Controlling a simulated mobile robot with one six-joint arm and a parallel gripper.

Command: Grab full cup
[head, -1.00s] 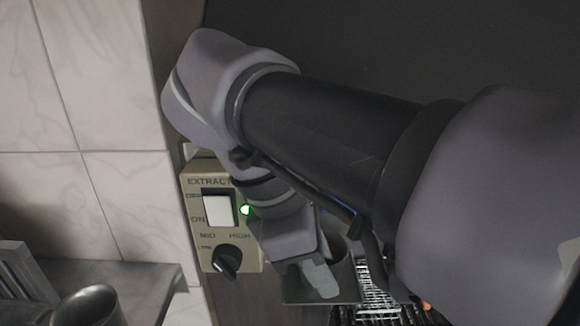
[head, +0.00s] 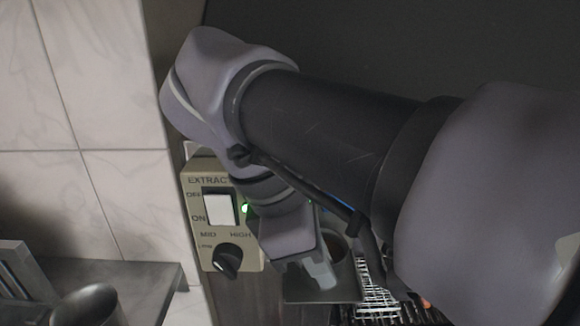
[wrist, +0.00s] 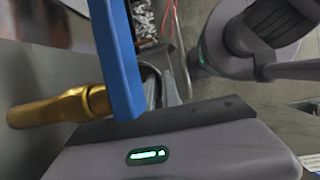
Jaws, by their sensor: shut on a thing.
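In the head view my wrist hides most of the grip. A round brownish opening (head: 336,246) shows just right of it, possibly the cup.
A control box (head: 207,215) with a white switch and dark knob stands close left of my wrist. A steel plate (head: 330,292) and wire grill (head: 376,297) lie below. A metal vessel (head: 90,305) stands on the left shelf (head: 150,287).

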